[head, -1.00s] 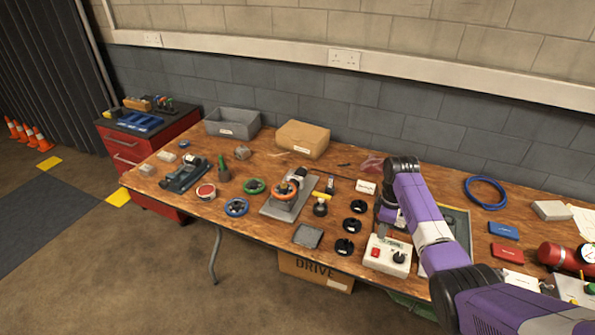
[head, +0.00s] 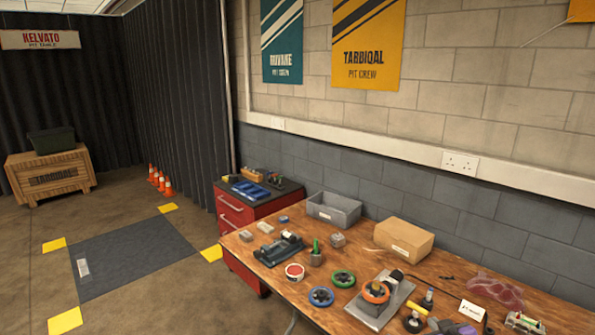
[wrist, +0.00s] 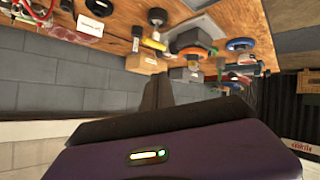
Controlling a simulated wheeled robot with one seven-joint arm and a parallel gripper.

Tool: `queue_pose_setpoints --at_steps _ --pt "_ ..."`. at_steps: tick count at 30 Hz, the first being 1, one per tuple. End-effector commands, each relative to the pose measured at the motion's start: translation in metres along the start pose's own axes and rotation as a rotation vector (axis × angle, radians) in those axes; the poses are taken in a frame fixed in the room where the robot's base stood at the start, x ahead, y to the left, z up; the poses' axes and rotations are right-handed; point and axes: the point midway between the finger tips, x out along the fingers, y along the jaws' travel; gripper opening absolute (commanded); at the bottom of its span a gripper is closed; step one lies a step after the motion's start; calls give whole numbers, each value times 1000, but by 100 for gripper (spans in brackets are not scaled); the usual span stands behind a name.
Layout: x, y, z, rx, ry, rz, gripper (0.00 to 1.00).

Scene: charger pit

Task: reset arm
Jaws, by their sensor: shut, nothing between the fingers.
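My gripper (wrist: 158,92) shows in the wrist view as dark fingers, shut and empty, above my purple wrist housing. The wrist picture is upside down, with the table at the top and the grey wall below. The fingers point towards the wall and the table's back edge, and touch nothing that I can see. My arm is not in the head view, so its full pose is hidden.
The wooden table (head: 358,262) carries a grey bin (head: 334,211), a cardboard box (head: 403,239), an orange-ringed part (head: 376,292) and several small parts. A red drawer cabinet (head: 238,212) stands at its far end.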

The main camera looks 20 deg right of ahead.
Motion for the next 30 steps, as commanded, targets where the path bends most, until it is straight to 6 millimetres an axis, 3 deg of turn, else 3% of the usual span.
queue_pose_setpoints --at_steps 1,3,8,12,21,30 --pt "-13 -24 5 36 49 -2 0" --pt "-34 -47 5 88 117 1 0" --pt "-89 -91 12 186 249 -4 0" --pt "-145 -120 22 253 342 -22 0" --pt "-270 -155 46 329 474 -97 0" --pt "-383 -166 70 297 502 -225 0"
